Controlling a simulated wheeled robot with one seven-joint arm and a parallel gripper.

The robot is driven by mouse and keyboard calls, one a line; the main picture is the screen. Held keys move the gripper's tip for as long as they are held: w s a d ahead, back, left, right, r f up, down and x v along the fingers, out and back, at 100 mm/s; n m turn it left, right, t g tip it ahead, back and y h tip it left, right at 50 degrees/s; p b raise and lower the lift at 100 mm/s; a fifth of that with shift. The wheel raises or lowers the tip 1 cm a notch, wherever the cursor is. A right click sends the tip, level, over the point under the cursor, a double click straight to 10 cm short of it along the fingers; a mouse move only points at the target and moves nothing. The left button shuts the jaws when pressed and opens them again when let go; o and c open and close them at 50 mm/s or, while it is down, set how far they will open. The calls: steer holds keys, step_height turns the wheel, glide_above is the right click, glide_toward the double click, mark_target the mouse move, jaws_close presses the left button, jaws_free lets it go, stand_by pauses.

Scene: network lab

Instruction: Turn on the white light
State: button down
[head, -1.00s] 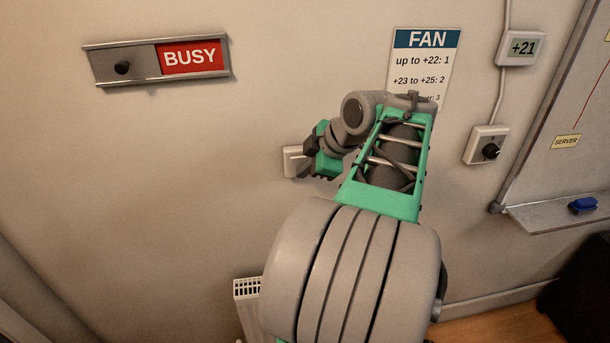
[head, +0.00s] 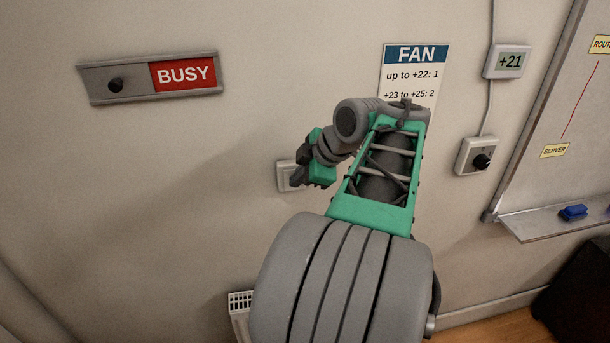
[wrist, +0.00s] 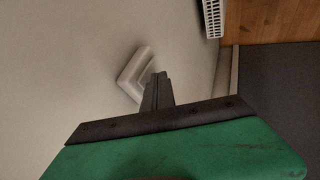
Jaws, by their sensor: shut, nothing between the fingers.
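A white wall switch (head: 285,177) sits on the wall left of my gripper in the head view, and the gripper hides its right part. In the wrist view the switch (wrist: 130,76) shows as a pale frame around a greyer inside, partly behind the fingers. My gripper (head: 299,174) is shut and empty, its fingers (wrist: 158,78) pressed together at the switch's edge in the wrist view. I cannot tell whether they touch it. No lamp is in view, and the switch carries no readable label.
A BUSY slider sign (head: 183,74) hangs at upper left. A FAN notice (head: 416,56), a +21 display (head: 509,61) and a rotary knob (head: 481,160) are to the right, beside a whiteboard (head: 550,110). A radiator (head: 240,302) stands low, below the switch.

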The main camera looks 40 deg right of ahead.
steer(key=s+a+f+p+v, duration=0.1)
steer(key=a+v, duration=0.1)
steer(key=v, duration=1)
steer(key=shift+s+p, duration=0.35)
steer(key=d+b+x, duration=0.1)
steer(key=b+x, duration=0.4)
steer(key=x, duration=0.8)
steer(key=shift+w+d, duration=0.4)
steer(key=shift+w, duration=0.05)
